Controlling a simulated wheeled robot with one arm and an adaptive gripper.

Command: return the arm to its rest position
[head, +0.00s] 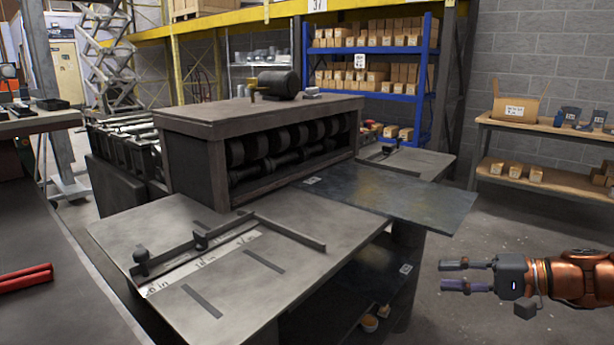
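My gripper (467,276) is at the lower right of the head view, at the end of my orange and grey arm. It points left, with its two fingers apart, one above the other. Nothing is between the fingers. It is over the floor, to the right of the forming machine (262,118) and apart from it. The rest of my arm runs out of the picture at the right edge.
A dark sheet (385,200) juts from the machine's front toward my gripper's side. The machine's grey table (310,235) carries a guide bar. A wooden shelf (545,128) with boxes stands behind my arm at right. Blue shelving (428,75) is at the back. Concrete floor (465,235) is clear around my gripper.

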